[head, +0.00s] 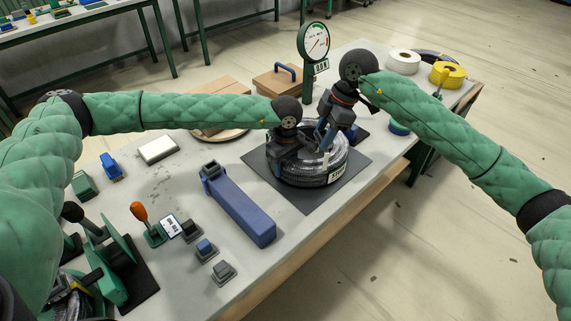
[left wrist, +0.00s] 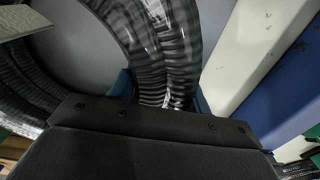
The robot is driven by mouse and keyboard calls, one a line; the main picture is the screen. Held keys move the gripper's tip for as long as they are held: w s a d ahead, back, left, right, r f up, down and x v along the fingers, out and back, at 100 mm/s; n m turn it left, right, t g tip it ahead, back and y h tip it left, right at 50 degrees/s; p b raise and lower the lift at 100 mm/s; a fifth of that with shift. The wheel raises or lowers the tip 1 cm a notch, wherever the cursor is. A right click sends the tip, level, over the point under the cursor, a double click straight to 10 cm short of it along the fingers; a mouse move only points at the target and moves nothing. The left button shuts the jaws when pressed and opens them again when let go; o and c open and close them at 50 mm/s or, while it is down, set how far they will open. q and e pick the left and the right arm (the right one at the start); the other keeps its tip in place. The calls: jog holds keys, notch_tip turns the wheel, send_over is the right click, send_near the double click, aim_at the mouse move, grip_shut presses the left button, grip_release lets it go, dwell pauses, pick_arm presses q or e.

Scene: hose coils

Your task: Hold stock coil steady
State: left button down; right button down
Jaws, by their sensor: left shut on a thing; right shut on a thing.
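The stock coil (head: 312,180), a dark ribbed hose wound in a ring with shiny wrap and a white label, lies flat on a dark square mat (head: 308,206). My left gripper (head: 279,161) is shut on the coil's left side. In the left wrist view, the coil's ribbed strands (left wrist: 165,45) run between the blue fingertips of my left gripper (left wrist: 163,92). My right gripper (head: 326,140) reaches down onto the coil's far right side and is shut on it. Its fingertips are partly hidden.
A round dial gauge (head: 315,43) stands behind the mat. A long blue box (head: 240,208) lies left of it. A wooden box (head: 284,82), white roll (head: 403,62) and yellow roll (head: 447,75) are at the back. A green fixture (head: 106,262) stands at the lower left.

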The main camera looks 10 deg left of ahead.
pick_arm(q)
jog(key=shift+s+d, duration=0.1)
pick_arm(e)
jog(key=r, duration=0.2)
jog(key=shift+s+a+r, duration=0.15)
jog(key=shift+a+r, duration=0.15)
jog(key=shift+r, duration=0.05)
jog(key=shift+v, duration=1.15)
jog(key=shift+s+a, duration=0.1)
jog(key=shift+a, duration=0.05)
notch_tip(320, 180, up, 9)
dwell(0.5)
pick_arm(q)
jog(key=c, duration=0.6)
grip_release()
jog(key=shift+r, duration=0.15)
notch_tip(320, 180, up, 12)
jog(key=shift+f, duration=0.15)
